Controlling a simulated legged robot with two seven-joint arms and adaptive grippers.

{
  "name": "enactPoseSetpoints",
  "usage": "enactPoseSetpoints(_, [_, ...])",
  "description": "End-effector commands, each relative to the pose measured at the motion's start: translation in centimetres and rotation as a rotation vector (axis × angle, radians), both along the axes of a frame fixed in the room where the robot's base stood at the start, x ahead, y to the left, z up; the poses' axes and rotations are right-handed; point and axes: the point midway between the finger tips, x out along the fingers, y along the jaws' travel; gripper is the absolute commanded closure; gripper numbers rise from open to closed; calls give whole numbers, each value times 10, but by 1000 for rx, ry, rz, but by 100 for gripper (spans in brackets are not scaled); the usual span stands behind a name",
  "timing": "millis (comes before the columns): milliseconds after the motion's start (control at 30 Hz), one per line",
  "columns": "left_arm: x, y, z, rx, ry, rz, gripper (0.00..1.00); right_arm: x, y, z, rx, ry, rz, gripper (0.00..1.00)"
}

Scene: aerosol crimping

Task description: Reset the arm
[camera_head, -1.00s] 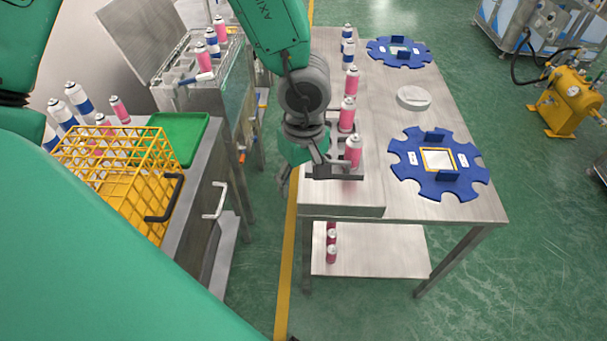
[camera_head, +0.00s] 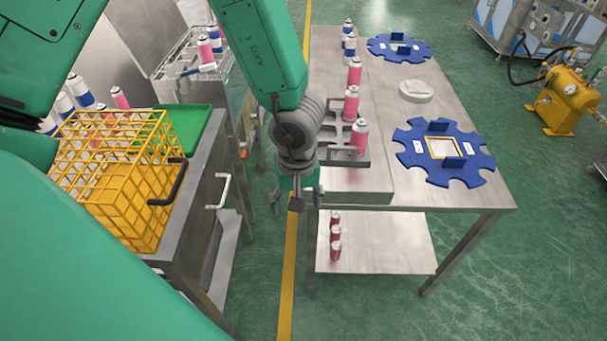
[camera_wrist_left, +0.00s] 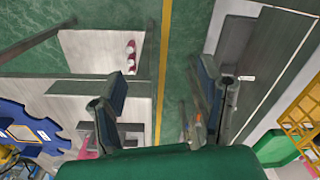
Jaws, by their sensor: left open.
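My left gripper (camera_head: 296,202) hangs over the gap between the metal table (camera_head: 455,150) and the left workbench. It is apart from the cans and beside the table's near left corner. In the left wrist view, its two fingers (camera_wrist_left: 157,95) are spread wide with nothing between them; the floor and a yellow line show behind. A row of pink cans (camera_head: 359,138) and blue-and-white cans (camera_head: 349,47) stands along the table's left edge, the near ones in a grey rack. My right gripper is in neither view.
A yellow wire crate (camera_head: 120,185) and green tray (camera_head: 190,128) sit on the left workbench. Two blue notched plates (camera_head: 425,170) (camera_head: 385,42) and a white disc (camera_head: 415,91) lie on the table. Small red cans (camera_head: 336,234) stand on its lower shelf. Yellow equipment (camera_head: 566,100) stands at right.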

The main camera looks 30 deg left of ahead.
Motion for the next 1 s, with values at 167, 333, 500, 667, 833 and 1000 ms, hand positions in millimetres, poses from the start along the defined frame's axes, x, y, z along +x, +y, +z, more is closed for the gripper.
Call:
enactPoseSetpoints(167, [0, 0, 0, 0, 0, 0, 38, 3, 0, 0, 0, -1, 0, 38])
enactPoseSetpoints(333, [-8, 7, -15, 30, 11, -30, 38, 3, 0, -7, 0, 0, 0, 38])
enactPoseSetpoints(500, [-39, 38, -69, 152, 38, -178, 38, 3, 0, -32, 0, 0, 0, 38])
enactPoseSetpoints(667, [-69, 64, -127, 248, 31, -382, 38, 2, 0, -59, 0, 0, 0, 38])
enactPoseSetpoints(833, [-101, 70, -180, 244, -4, -598, 38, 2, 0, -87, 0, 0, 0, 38])
enactPoseSetpoints(1000, [-136, 56, -221, 143, -36, -769, 38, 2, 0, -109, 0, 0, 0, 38])
